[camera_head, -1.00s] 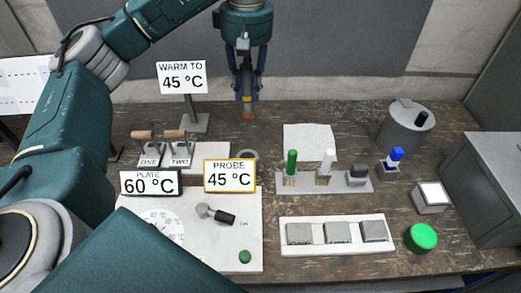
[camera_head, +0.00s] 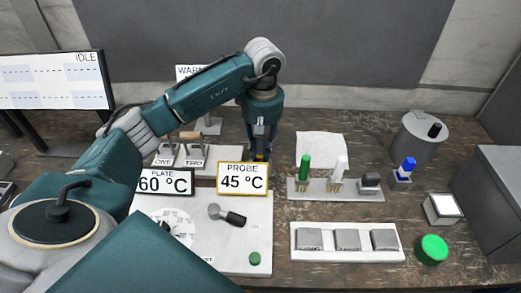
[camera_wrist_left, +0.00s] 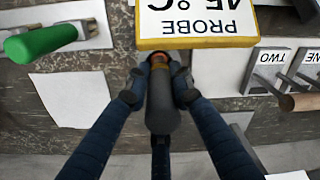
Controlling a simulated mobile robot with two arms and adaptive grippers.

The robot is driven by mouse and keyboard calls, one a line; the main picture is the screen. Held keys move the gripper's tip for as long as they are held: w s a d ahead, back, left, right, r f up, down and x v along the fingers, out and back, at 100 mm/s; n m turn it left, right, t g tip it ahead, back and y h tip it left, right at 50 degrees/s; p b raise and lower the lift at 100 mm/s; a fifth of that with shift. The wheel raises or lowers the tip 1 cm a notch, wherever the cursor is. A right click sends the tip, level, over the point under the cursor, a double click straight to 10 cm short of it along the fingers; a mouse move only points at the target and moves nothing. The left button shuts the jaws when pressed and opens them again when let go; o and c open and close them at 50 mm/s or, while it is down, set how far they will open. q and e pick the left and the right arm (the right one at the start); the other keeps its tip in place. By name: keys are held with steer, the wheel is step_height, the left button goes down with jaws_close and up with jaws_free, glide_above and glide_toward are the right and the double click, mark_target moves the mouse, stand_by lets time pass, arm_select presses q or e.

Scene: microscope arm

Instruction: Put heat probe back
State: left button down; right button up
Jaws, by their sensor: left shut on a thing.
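My left gripper (camera_head: 260,157) points down just behind the yellow-framed PROBE 45 °C sign (camera_head: 242,179). In the left wrist view its fingers (camera_wrist_left: 159,88) are shut on the heat probe (camera_wrist_left: 162,105), a dark grey cylinder with an orange-red band near its far end. The probe's far end is close to the lower edge of the PROBE sign, which also shows in that view (camera_wrist_left: 197,43). In the head view the probe is mostly hidden by the gripper and sign. I cannot tell whether it touches anything below. My right gripper is not in view.
The hot plate (camera_head: 237,257) with its PLATE 60 °C sign (camera_head: 165,181) stands in front. Levers ONE and TWO (camera_head: 190,150) are to the left. A rack (camera_head: 310,193) with green, white and dark-topped tools is to the right. White paper (camera_head: 320,146) lies behind it.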

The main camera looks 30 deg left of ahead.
arm_select(q)
steer(key=shift+f, duration=1.1)
steer(key=c, duration=1.7)
jaws_free()
steer(key=shift+o, duration=0.9)
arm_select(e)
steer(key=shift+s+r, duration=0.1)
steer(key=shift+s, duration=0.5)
arm_select(q)
steer(key=shift+r, duration=0.1)
